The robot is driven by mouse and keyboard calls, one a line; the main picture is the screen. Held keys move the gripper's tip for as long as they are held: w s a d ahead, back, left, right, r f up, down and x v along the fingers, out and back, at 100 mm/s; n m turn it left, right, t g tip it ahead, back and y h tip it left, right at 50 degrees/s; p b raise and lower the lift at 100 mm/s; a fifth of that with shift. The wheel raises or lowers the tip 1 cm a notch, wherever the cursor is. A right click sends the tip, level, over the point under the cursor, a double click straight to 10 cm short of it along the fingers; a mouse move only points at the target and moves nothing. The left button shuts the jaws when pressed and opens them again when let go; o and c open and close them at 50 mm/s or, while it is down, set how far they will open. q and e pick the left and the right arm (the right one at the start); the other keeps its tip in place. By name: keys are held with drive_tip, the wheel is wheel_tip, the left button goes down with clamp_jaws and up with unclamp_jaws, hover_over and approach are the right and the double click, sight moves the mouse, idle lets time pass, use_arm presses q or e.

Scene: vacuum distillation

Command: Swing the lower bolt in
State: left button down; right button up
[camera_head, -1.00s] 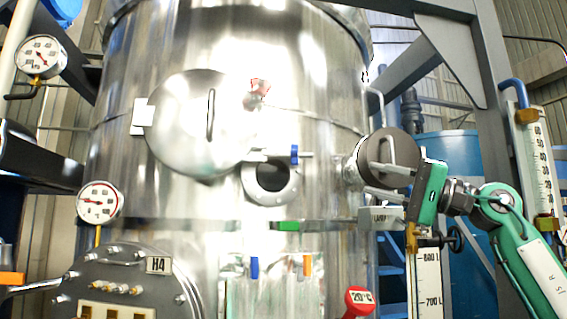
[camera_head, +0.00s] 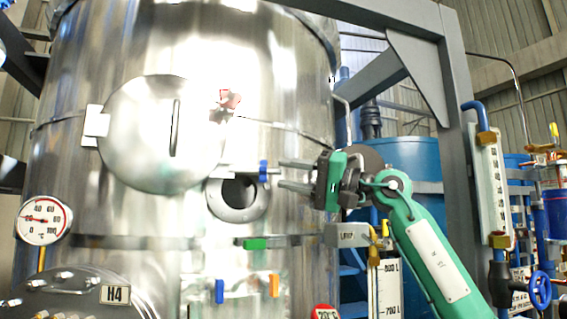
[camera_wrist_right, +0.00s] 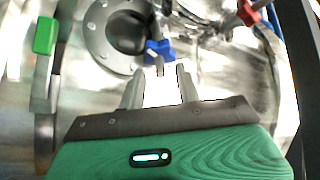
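The lower bolt is a short metal rod with a blue piece (camera_head: 263,172) on it, beside the upper right of a round open port (camera_head: 238,212) in the steel vessel. The blue piece also shows in the wrist view (camera_wrist_right: 158,51), just beyond my fingertips. My right gripper (camera_head: 281,175) is open. Its two fingers point left at the bolt, spread above and below its level, with no clear contact. In the wrist view the right gripper (camera_wrist_right: 159,76) has nothing between its fingers. A red-handled bolt (camera_head: 230,100) sits higher up. My left gripper is not in view.
A round polished door (camera_head: 135,140) with a vertical handle hangs left of the port. A green tag (camera_head: 256,244) sits on the band below. A grey box (camera_head: 346,235) and a dark round cover (camera_head: 368,160) are close to my right arm. A steel frame (camera_head: 455,90) stands right.

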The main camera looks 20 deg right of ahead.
drive_tip(key=shift+x, duration=0.9)
clamp_jaws()
drive_tip(key=shift+d, duration=0.1)
